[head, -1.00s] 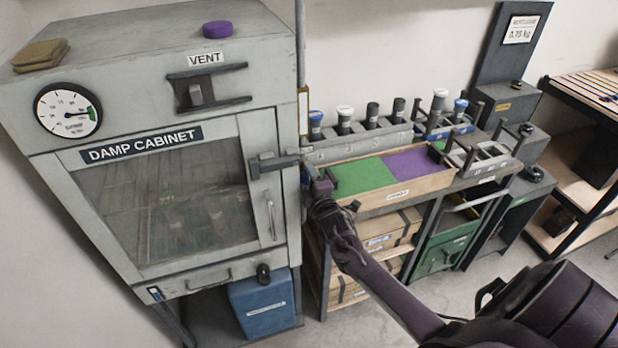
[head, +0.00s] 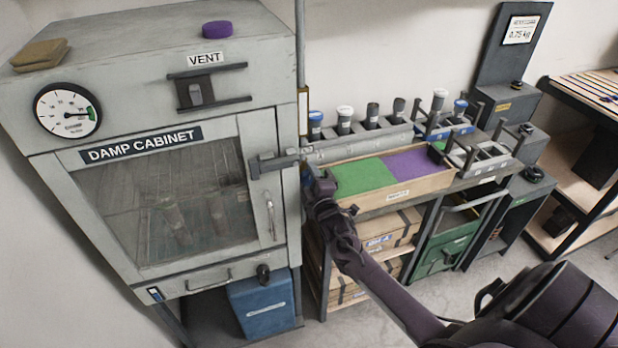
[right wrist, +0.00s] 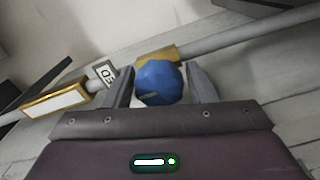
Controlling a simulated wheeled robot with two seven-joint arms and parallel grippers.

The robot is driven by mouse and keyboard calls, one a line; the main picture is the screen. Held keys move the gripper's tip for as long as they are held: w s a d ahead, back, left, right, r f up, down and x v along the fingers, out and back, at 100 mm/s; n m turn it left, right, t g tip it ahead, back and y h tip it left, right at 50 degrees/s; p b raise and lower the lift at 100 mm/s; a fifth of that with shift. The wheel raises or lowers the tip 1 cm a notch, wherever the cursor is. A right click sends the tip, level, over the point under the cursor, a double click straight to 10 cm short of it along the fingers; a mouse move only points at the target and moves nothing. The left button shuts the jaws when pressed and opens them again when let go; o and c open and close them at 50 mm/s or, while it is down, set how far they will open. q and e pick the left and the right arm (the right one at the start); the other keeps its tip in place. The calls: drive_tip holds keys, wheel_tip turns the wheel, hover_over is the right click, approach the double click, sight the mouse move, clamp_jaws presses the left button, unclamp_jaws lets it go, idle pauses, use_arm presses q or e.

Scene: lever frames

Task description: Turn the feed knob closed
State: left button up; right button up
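The blue feed knob (right wrist: 158,83) shows in the right wrist view, in front of a grey pipe (right wrist: 235,38) with a brass-coloured fitting (right wrist: 176,52) behind it. My right gripper (right wrist: 160,88) has one finger on each side of the knob, very close to it. I cannot tell whether the fingers touch it. In the head view my right gripper (head: 318,184) is at the right side of the damp cabinet (head: 150,150), and it hides the knob. My left gripper is not in view.
A wooden tray (head: 405,193) with green and purple sections lies just right of my right gripper. Several capped bottles (head: 345,118) stand behind it. The cabinet latch (head: 275,162) juts out near the gripper. A blue box (head: 262,304) is below the cabinet.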

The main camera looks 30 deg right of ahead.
drive_tip(key=shift+s+a, duration=0.1)
drive_tip(key=shift+s, duration=0.35)
drive_tip(key=b+v, duration=0.1)
drive_tip(key=v, duration=0.6)
drive_tip(key=s+a+f+m+g+y, duration=0.1)
drive_tip(key=s+a+f+m+g, duration=0.3)
drive_tip(key=f, duration=0.6)
drive_tip(key=s+d+f+n+g+y, duration=0.1)
drive_tip(key=s+f, duration=0.4)
drive_tip(key=f, duration=0.6)
drive_tip(key=s+a+f+m+g, duration=0.25)
drive_tip(key=s+f, duration=0.25)
drive_tip(key=f, duration=0.5)
drive_tip(key=s+a+f+m+g, duration=0.1)
drive_tip(key=s+a+f+g, duration=0.1)
drive_tip(key=s+f, duration=0.4)
drive_tip(key=s+a+f+m+g+y, duration=0.1)
drive_tip(key=s+f, duration=0.5)
drive_tip(key=s, duration=0.8)
drive_tip(key=s+a+f+m+g+y, duration=0.1)
drive_tip(key=s+a+f+g, duration=0.3)
drive_tip(key=s, duration=0.7)
drive_tip(key=shift+a+f+m+g+b, duration=0.35)
drive_tip(key=shift+f+m+g, duration=0.3)
drive_tip(key=shift+f+g, duration=0.3)
